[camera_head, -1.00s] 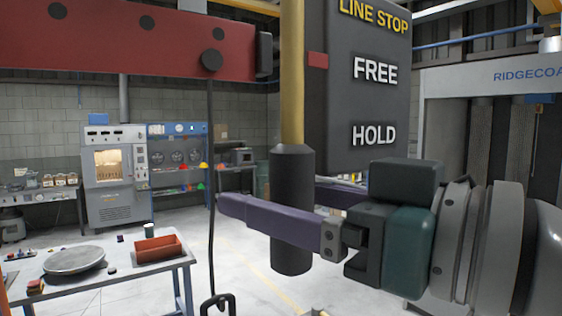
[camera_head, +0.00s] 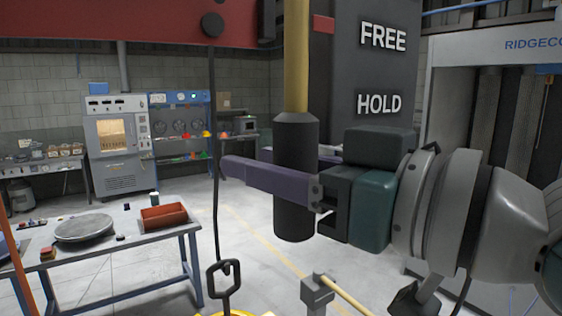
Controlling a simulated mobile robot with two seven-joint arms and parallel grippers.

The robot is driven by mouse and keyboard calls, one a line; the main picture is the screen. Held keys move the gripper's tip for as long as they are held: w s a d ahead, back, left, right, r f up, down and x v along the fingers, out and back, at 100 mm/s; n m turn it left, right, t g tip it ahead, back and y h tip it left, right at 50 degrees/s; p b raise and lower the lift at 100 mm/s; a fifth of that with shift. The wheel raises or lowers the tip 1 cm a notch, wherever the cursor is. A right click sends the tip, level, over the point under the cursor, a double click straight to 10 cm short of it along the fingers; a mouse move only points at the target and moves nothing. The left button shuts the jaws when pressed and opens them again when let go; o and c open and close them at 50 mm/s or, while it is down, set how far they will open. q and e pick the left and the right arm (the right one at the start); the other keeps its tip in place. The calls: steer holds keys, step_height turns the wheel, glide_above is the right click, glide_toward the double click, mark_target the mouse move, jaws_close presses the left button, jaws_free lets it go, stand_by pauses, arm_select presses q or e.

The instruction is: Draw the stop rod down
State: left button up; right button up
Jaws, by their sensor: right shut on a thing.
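The stop rod (camera_head: 296,55) is a yellow vertical bar with a black cylindrical grip (camera_head: 296,135) at its lower end. It hangs in front of a dark panel (camera_head: 375,70) lettered FREE above HOLD. A red marker (camera_head: 323,23) at the panel's left edge is about level with FREE. My right gripper (camera_head: 282,185) comes in from the right and is shut on the black grip, one purple finger across its near side. The far finger is mostly hidden behind the grip. My left gripper is not in view.
A red beam (camera_head: 100,22) crosses the top left, with a thin dark rod ending in a hook (camera_head: 224,282) below it. A worktable (camera_head: 110,258) with a round plate and red tray stands at left. A grey bracket (camera_head: 318,290) with a yellow bar is low at centre right.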

jaws_close()
stand_by(0.8)
